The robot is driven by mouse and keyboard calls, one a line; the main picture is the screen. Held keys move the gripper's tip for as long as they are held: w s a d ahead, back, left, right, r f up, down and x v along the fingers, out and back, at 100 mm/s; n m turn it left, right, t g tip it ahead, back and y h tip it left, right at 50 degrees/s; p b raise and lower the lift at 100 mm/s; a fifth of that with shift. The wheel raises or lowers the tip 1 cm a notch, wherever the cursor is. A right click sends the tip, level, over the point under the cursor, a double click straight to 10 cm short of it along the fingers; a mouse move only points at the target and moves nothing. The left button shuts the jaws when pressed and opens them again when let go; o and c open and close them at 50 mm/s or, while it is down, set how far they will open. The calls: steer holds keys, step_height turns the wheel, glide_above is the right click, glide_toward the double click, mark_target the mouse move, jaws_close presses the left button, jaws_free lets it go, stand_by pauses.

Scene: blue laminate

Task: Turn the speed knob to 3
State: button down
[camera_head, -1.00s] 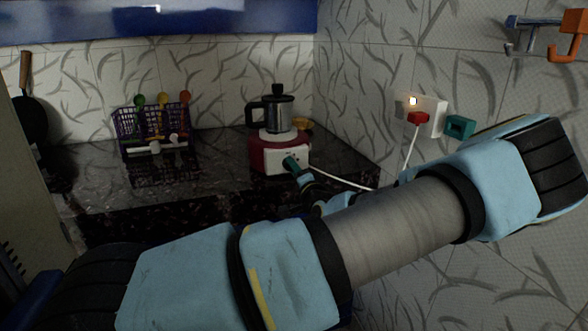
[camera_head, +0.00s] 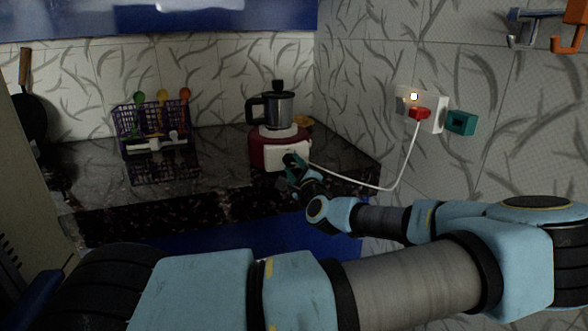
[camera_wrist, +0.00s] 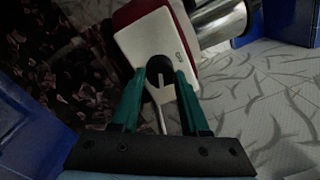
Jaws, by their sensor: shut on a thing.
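A mixer with a red and white base (camera_head: 270,154) and a steel jar (camera_head: 278,112) stands on the dark counter. In the wrist view, its white front panel (camera_wrist: 145,42) carries a dark round speed knob (camera_wrist: 159,66). My gripper (camera_wrist: 160,75) has its two green fingers on either side of the knob, shut on it. A small green mark (camera_wrist: 180,53) shows on the panel beside the knob, too small to read. In the head view, my gripper (camera_head: 292,161) is at the mixer's front and hides the knob, so its setting cannot be read.
A purple basket (camera_head: 124,118) with colored spoons stands at the left on the dark counter (camera_head: 215,160). A white cord (camera_head: 350,181) runs from the mixer to a red plug (camera_head: 419,113) in the wall socket (camera_head: 436,115).

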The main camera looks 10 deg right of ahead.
steer(key=shift+f+m, duration=0.1)
steer(key=shift+m, duration=0.8)
steer(key=shift+c, duration=2)
jaws_free()
steer(key=shift+s+b, duration=0.15)
steer(key=shift+b, duration=0.15)
steer(key=s+d+b, duration=0.1)
steer(key=s+b, duration=0.1)
steer(key=s, duration=0.8)
steer(key=shift+s+f+b, duration=0.15)
steer(key=shift+s+b, duration=0.1)
steer(key=shift+b, duration=0.15)
steer(key=shift+d, duration=0.1)
